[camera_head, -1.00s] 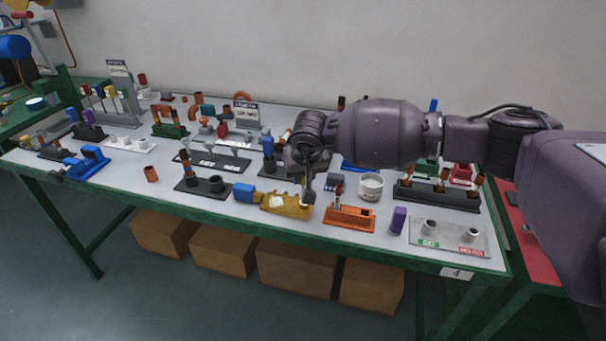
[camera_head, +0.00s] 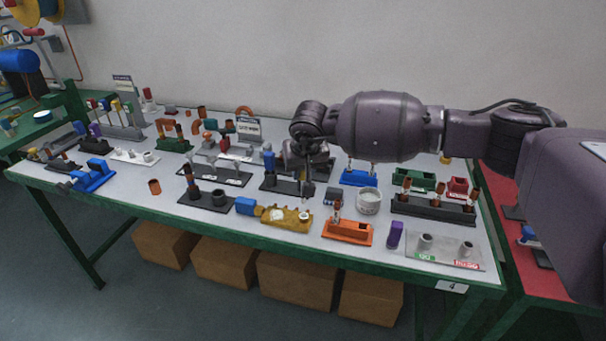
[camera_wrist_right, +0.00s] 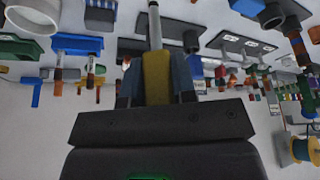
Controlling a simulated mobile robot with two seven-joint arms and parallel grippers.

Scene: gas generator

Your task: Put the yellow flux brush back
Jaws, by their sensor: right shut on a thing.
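My right gripper (camera_head: 308,165) is above the middle of the table. In the right wrist view my right gripper (camera_wrist_right: 156,90) is shut on the yellow handle of the flux brush (camera_wrist_right: 156,72), whose pale shaft runs up out of the picture. In the head view the brush is mostly hidden by my gripper and arm. A blue holder (camera_head: 357,178) with two upright copper-coloured pieces stands just right of my gripper; it also shows in the wrist view (camera_wrist_right: 77,43). A white pot (camera_head: 369,202) stands in front of it. My left gripper is out of view.
A mustard-yellow fixture (camera_head: 287,217) lies in front of my right gripper. An orange block (camera_head: 347,232) and a purple block (camera_head: 395,235) stand near the front edge. A black rack (camera_head: 433,208) is at the right. Several racks crowd the left. Bare table shows at front left.

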